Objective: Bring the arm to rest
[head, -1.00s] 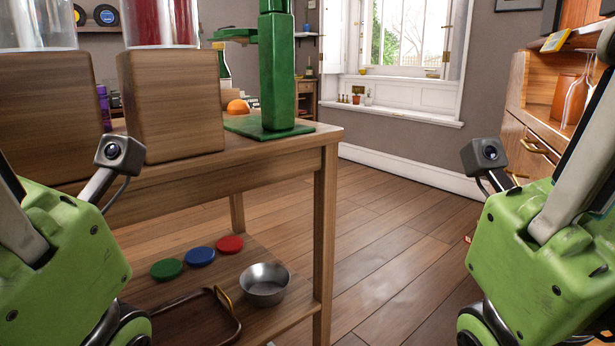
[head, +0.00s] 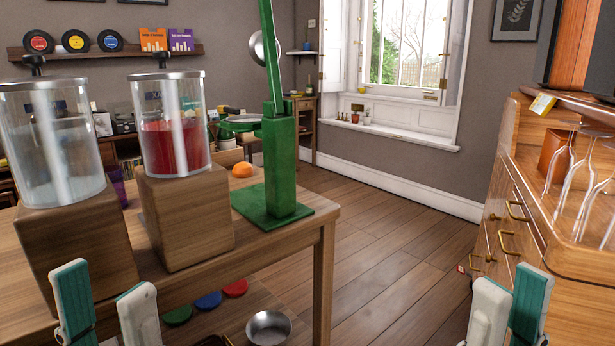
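My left gripper (head: 104,280) is at the lower left, its two white and teal fingers pointing up and spread apart with nothing between them. It appears in front of the wooden table's near side. My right gripper (head: 511,279) is at the lower right, in front of the wooden cabinet. Its two fingers are also apart and empty. Most of both arms is below the picture, so their full pose is hidden.
The wooden table (head: 290,255) carries two drink dispensers (head: 50,140) (head: 170,130) on wooden blocks, a green press (head: 280,165) and an orange (head: 241,169). A metal bowl (head: 268,328) sits below. The cabinet (head: 500,220) holds glasses (head: 562,160). Open floor (head: 390,250) lies between.

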